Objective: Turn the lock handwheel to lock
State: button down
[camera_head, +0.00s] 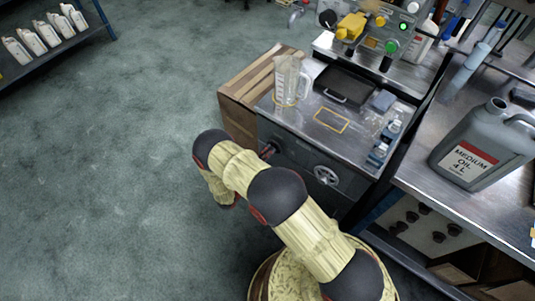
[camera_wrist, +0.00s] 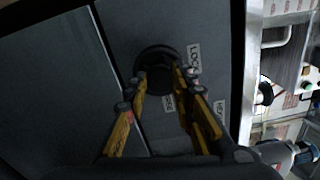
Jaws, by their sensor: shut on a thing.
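The lock handwheel is a round black knob (camera_wrist: 155,56) on a dark grey panel in the wrist view. A white label reading LOCK (camera_wrist: 194,58) is just right of it. My gripper (camera_wrist: 159,84) has its yellow fingers on either side of the knob and is shut on it. The fingers hide part of the knob's lower side. In the head view my arm reaches to the front of the grey metal cabinet, and my gripper is largely hidden there. A spoked silver handwheel (camera_head: 326,175) is on the same front, to the right, apart from my arm.
The cabinet top holds a clear measuring jug (camera_head: 290,82), a black tray (camera_head: 345,84) and small bottles (camera_head: 378,153). A grey oil canister (camera_head: 482,145) stands on the right bench (camera_head: 425,180). A wooden block (camera_head: 236,107) adjoins the cabinet's left side. The floor at left is open.

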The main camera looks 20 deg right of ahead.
jog(key=shift+n, duration=0.3)
jog(key=c, duration=1.6)
grip_release()
jog(key=shift+o, duration=0.6)
jog(key=v, duration=1.2)
